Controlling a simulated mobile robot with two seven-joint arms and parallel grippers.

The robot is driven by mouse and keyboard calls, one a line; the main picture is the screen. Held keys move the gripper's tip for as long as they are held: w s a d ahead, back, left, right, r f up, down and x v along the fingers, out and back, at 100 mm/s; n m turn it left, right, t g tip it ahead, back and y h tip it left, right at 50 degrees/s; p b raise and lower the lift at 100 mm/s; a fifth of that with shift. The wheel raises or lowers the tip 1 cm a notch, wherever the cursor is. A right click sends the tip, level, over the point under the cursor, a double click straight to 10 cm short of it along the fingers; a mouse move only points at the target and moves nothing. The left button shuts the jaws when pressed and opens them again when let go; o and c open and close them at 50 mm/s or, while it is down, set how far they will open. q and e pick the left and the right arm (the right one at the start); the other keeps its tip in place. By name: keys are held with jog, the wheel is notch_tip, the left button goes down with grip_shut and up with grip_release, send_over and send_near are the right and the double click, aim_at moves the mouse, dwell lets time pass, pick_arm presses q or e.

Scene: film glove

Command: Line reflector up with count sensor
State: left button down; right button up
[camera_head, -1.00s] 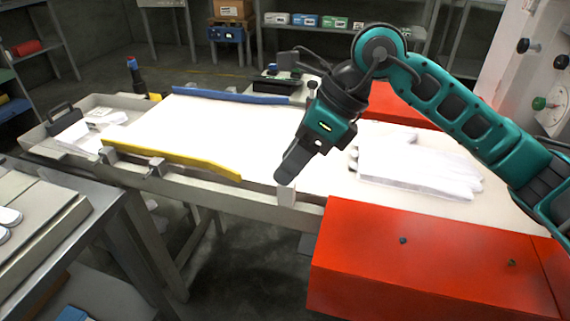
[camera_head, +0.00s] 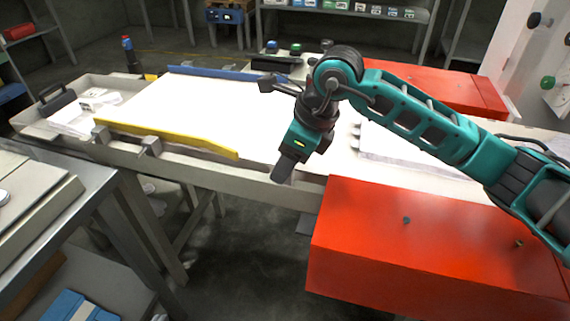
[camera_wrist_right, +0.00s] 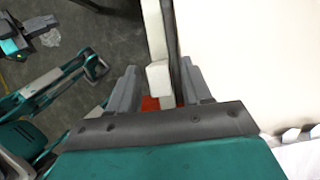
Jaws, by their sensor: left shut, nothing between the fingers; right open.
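My right gripper (camera_head: 282,172) reaches from the right to the near rail of the conveyor, pointing down. In the right wrist view its two fingers (camera_wrist_right: 160,88) are open, on either side of a small white block (camera_wrist_right: 158,76) by the rail, perhaps the reflector. The fingers do not appear closed on it. In the head view the gripper hides this block. I cannot pick out the count sensor with certainty. My left gripper (camera_wrist_right: 44,26) appears at the upper left of the right wrist view, shut and empty; it does not show in the head view.
The pale conveyor (camera_head: 215,115) has a yellow guide (camera_head: 165,138) on the near side and a blue guide (camera_head: 225,73) on the far side. A red cover (camera_head: 430,245) stands near right. White gloves (camera_head: 385,145) lie on the belt. A metal table (camera_head: 95,195) stands at the left.

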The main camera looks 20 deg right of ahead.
jog(key=shift+a+f, duration=0.1)
jog(key=shift+f, duration=0.15)
grip_shut()
dwell(0.3)
jog(key=shift+w, duration=0.1)
